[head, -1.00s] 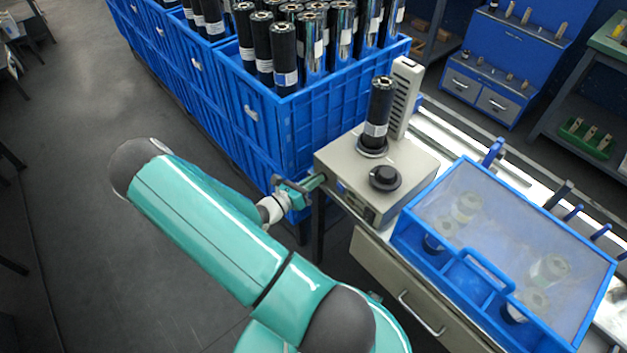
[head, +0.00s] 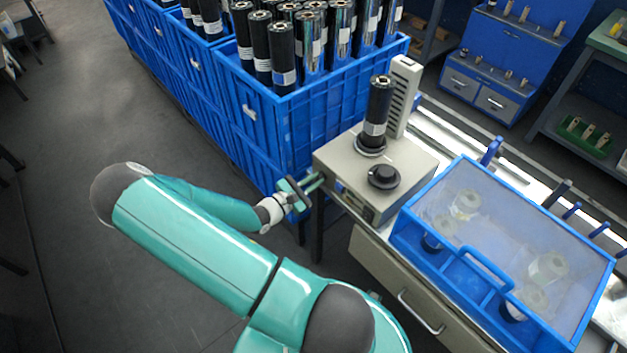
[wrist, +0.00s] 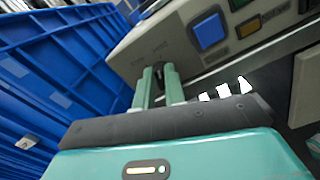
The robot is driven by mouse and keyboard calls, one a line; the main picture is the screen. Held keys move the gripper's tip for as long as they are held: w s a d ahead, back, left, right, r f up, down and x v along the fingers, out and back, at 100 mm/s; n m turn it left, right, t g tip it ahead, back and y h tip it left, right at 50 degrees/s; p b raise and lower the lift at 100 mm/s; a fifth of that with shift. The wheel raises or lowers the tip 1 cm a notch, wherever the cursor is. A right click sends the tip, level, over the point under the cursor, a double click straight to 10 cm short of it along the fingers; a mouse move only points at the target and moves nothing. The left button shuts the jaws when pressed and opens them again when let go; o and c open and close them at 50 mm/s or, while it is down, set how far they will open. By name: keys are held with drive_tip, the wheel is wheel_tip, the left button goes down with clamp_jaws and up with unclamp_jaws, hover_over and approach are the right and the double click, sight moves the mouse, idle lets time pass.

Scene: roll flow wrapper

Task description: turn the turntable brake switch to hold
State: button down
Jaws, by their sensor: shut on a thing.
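The beige turntable unit (head: 340,160) stands at the left end of the bench, with a black roll (head: 377,112) upright on its turntable and a black knob (head: 383,177) on top. In the wrist view its front panel (wrist: 185,38) shows a blue square button (wrist: 209,31) and an amber one. My gripper (head: 318,180) is at the left end of that panel.
Blue crates (head: 280,130) full of black and chrome rolls stand close behind and left of the gripper. A blue-framed clear cover (head: 500,260) over several rolls is to the right. A drawer (head: 400,290) is below the unit. Open floor lies left.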

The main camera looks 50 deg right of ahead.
drive_tip(key=shift+m, duration=0.9)
drive_tip(key=c, duration=1.5)
unclamp_jaws()
drive_tip(key=shift+o, duration=0.2)
drive_tip(key=shift+a, duration=0.15)
drive_tip(key=v, duration=1.3)
drive_tip(key=shift+a, duration=0.3)
